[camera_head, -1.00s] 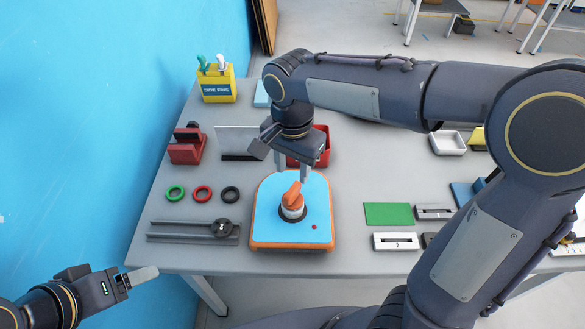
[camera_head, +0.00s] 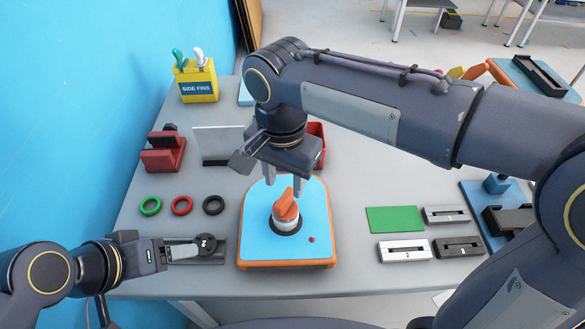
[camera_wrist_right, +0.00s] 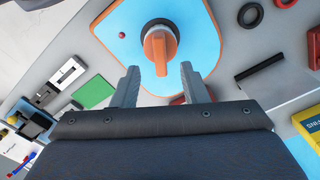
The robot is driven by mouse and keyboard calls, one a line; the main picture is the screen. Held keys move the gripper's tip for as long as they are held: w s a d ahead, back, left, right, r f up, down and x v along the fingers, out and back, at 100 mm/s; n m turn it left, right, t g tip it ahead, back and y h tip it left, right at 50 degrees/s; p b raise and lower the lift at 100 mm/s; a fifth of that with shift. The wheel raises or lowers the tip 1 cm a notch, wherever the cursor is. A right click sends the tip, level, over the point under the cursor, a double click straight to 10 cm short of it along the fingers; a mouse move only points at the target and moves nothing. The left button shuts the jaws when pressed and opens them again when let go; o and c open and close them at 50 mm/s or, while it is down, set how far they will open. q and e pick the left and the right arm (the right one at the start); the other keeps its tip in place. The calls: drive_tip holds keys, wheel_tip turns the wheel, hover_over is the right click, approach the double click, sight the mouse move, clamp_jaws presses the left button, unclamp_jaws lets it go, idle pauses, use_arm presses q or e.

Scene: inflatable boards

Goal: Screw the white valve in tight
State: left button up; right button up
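The white valve (camera_head: 287,224) is a short white cylinder standing upright in a dark round port on the blue inflatable board (camera_head: 258,232) with an orange rim. An orange key-like handle (camera_head: 287,204) sits on top of it, and it also shows in the right wrist view (camera_wrist_right: 159,48). My right gripper (camera_head: 285,184) is open just behind and above the orange handle, fingers pointing down. In the right wrist view its two fingers (camera_wrist_right: 159,84) are apart with nothing between them. My left gripper (camera_head: 184,250) is over the dark rail at front left; its finger gap is not visible.
A black round knob (camera_head: 206,244) sits on that rail. Green, red and black rings (camera_head: 181,206) lie left of the board. A yellow box (camera_head: 196,82) stands at the back left. A green sheet (camera_head: 394,220) and slotted blocks (camera_head: 404,250) lie to the right.

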sight(285, 197)
wheel_tip(285, 197, down, 6)
drive_tip(key=shift+r, duration=0.15)
drive_tip(key=shift+c, duration=0.3)
clamp_jaws()
drive_tip(key=c, duration=0.7)
unclamp_jaws()
clamp_jaws()
drive_tip(key=shift+r+m, duration=0.15)
drive_tip(key=shift+m, duration=1.55)
drive_tip(key=shift+p, duration=0.35)
